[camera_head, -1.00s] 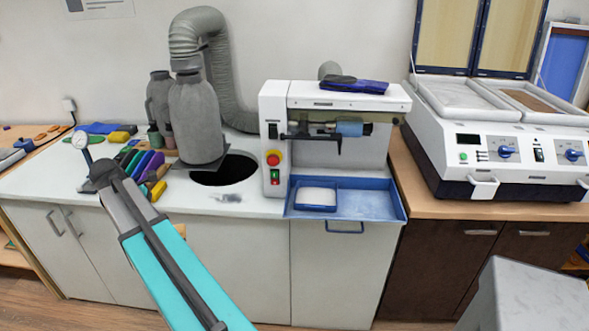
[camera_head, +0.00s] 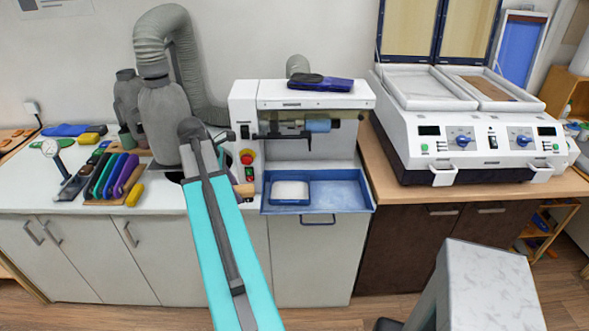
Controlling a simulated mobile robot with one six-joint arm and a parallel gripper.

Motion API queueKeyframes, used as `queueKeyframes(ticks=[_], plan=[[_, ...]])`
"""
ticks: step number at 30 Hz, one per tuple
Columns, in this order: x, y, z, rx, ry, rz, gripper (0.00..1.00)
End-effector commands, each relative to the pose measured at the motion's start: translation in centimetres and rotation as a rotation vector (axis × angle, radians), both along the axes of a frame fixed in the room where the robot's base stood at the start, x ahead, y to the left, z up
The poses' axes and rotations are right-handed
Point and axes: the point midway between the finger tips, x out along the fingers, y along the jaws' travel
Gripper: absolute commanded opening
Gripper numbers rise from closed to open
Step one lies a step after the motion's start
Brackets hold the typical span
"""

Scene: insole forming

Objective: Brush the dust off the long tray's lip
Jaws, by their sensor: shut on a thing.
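The long blue tray (camera_head: 345,190) juts from the front of the white grinding machine, its front lip facing me. Dust on the lip is too fine to make out. My arm reaches up from the bottom, left of the tray, and bends over near the grey canister. My gripper (camera_head: 236,184) is mostly hidden behind my arm, low over the counter near the red and green buttons. It is shut on a tool, probably a brush, whose tan wooden end (camera_head: 246,190) shows just left of the tray, apart from it. Its bristles cannot be made out.
A small blue tray (camera_head: 290,201) with pale contents sits in the long tray's left part. The grinding machine (camera_head: 300,94) stands behind, a dark blue item (camera_head: 320,83) on top. Colourful tools (camera_head: 118,178) lie left. A white press (camera_head: 470,140) stands right.

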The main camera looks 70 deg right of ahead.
Motion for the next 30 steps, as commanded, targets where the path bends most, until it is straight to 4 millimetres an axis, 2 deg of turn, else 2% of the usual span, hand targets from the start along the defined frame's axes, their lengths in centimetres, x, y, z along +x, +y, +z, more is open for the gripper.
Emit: queueKeyframes(ticks=[1,9,15,18,24,30], plan=[[-1.6,-0.9,0.9,-0.002,0.000,-0.017,0.00],[-8.6,-4.4,3.1,-0.002,0.005,-0.077,0.00],[-13.7,-6.4,4.6,-0.004,0.009,-0.116,0.00],[-15.5,-7.0,5.1,-0.003,0.012,-0.131,0.00],[-17.3,-7.5,5.4,-0.004,0.014,-0.142,0.00],[-17.4,-7.6,5.3,-0.005,0.014,-0.144,0.00]])
